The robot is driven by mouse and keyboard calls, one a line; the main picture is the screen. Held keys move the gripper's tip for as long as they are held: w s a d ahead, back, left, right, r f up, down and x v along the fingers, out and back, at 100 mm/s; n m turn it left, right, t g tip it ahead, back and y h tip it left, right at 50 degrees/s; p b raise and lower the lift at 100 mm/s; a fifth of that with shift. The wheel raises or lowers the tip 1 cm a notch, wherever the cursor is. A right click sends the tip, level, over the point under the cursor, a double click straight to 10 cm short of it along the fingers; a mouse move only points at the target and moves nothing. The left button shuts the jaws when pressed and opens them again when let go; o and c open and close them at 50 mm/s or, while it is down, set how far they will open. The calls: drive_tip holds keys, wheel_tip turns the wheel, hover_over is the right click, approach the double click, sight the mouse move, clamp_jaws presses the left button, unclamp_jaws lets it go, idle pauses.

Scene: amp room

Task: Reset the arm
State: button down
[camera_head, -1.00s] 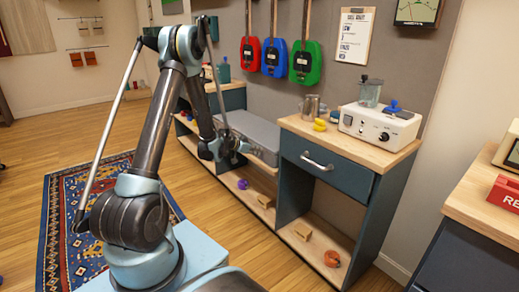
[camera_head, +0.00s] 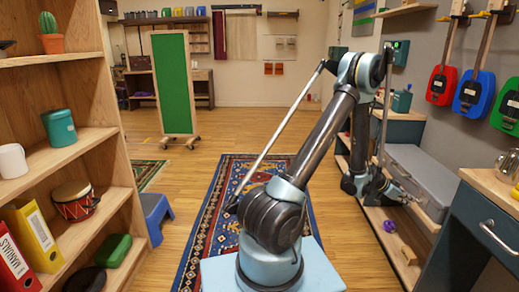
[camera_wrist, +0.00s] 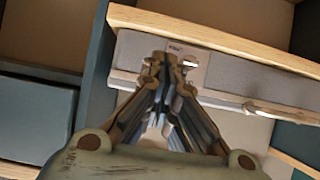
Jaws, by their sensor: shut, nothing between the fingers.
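My gripper (camera_head: 396,191) hangs low at the front of the wooden shelf unit on the right in the head view, close to a grey case (camera_head: 428,170). In the wrist view my gripper (camera_wrist: 169,62) has its fingertips together with nothing between them. The grey case (camera_wrist: 235,72) lies behind the fingertips there; I cannot tell whether they touch it. My arm is bent, rising to a high elbow and coming down to the gripper.
A wooden shelf (camera_head: 95,160) with binders, a drum and a mug stands at the left. A blue step stool (camera_head: 155,215) is beside it. A patterned rug (camera_head: 215,215) lies on open floor. A green board (camera_head: 172,85) stands behind. A dark drawer cabinet (camera_head: 470,235) is at the right.

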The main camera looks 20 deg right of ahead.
drive_tip(key=w+a+r+n+t+y, duration=0.1)
drive_tip(key=w+a+r+n+t, duration=0.25)
drive_tip(key=w+a+r, duration=0.9)
drive_tip(key=w+a+r+n+t+y, duration=0.1)
drive_tip(key=w+a+r+n, duration=0.1)
drive_tip(key=a, duration=0.5)
drive_tip(key=w+a+r+n+y, duration=0.1)
drive_tip(key=w+a+r+n, duration=0.1)
drive_tip(key=a, duration=0.6)
drive_tip(key=w+a+r+n+t+y, duration=0.1)
drive_tip(key=w+a+r+n, duration=0.15)
drive_tip(key=a, duration=0.45)
drive_tip(key=s+a+n+y, duration=0.3)
drive_tip(key=s+a+n, duration=0.15)
drive_tip(key=a, duration=0.95)
drive_tip(key=s+a+n+y, duration=0.25)
drive_tip(key=s+a, duration=0.25)
drive_tip(key=a, duration=0.9)
drive_tip(key=s+a+f+n+y, duration=0.1)
drive_tip(key=s+a+f+n, duration=0.2)
drive_tip(key=s+a, duration=0.5)
drive_tip(key=shift+s+a+n+y, duration=0.15)
drive_tip(key=shift+a+n+y, duration=0.2)
drive_tip(key=shift+n, duration=0.55)
drive_tip(key=shift+f, duration=0.1)
